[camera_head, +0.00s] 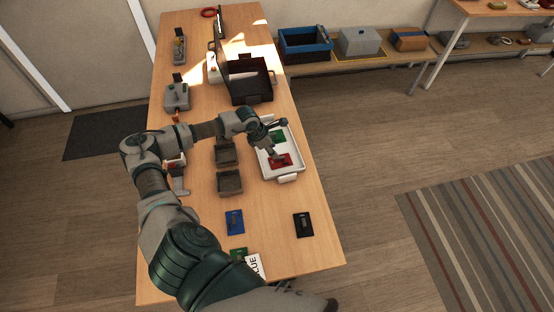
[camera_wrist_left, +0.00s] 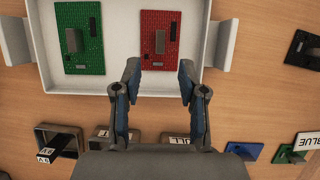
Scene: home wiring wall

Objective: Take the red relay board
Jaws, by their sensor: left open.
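The red relay board (camera_head: 284,161) lies in the white tray (camera_head: 296,142) on the table. In the left wrist view the red board (camera_wrist_left: 160,22) lies beyond my fingertips, with a grey raised block on it. A green board (camera_head: 278,137) lies beside it in the same tray, and it also shows in the left wrist view (camera_wrist_left: 72,45). My left gripper (camera_head: 275,155) is over the tray, close to the red board. In the left wrist view the left gripper (camera_wrist_left: 160,68) is open, with nothing between its fingers.
A blue board (camera_head: 234,222) and a black board (camera_head: 303,225) lie on the near table. Bare table lies right of the blue board.

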